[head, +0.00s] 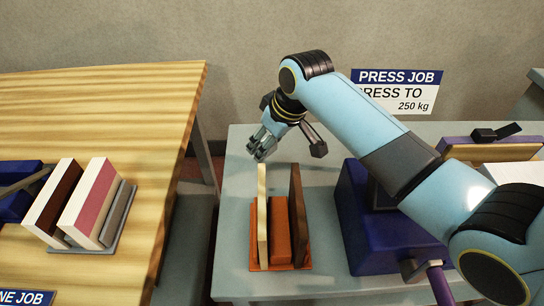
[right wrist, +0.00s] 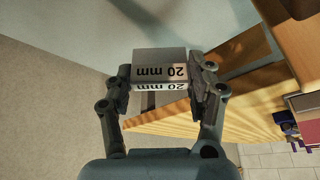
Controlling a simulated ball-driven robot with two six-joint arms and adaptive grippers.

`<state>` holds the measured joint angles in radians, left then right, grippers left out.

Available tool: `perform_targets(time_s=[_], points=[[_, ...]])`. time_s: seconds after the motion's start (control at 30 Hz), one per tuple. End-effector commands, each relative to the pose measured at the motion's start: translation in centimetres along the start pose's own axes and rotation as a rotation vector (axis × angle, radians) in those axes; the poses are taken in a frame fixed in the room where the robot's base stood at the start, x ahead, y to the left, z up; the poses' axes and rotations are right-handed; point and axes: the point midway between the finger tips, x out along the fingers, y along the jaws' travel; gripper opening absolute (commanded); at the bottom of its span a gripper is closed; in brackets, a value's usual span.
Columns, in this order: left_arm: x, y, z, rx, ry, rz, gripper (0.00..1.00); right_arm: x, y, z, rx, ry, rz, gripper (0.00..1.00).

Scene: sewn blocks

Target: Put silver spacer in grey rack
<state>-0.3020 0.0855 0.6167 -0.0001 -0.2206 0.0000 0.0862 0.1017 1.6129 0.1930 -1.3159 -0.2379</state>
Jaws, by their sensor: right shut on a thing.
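My right gripper (head: 262,147) is above the far part of the grey table in the head view. In the right wrist view the same gripper (right wrist: 160,82) is shut on the silver spacer (right wrist: 160,62), a grey block marked "20 mm" held between both fingers. In the head view I cannot make out the spacer at the fingers. The grey rack (head: 120,212) stands on the wooden table at the left, well apart from the gripper. It holds blocks with white, dark brown and pink faces. My left gripper is in neither view.
An orange rack (head: 281,266) holding upright boards stands on the grey table (head: 233,215), just in front of my gripper. A blue box (head: 365,225) is right of it. A gap separates the grey table from the wooden table (head: 150,120). A blue object (head: 15,207) lies left of the grey rack.

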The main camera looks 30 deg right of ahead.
Motion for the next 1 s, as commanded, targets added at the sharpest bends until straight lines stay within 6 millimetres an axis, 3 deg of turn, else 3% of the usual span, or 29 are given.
perform_targets(time_s=[0.4,0.77,0.8,1.0], points=[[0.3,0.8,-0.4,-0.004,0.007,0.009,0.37,5.0,0.0,2.0,0.000,0.000,0.000,0.21],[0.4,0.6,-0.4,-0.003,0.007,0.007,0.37,5.3,0.0,2.1,0.000,0.002,0.000,0.21],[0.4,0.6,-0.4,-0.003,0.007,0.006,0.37,5.4,0.0,2.2,0.000,0.002,0.000,0.57],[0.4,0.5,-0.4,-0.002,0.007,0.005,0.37,5.4,0.0,2.2,0.000,0.002,0.000,0.79]])
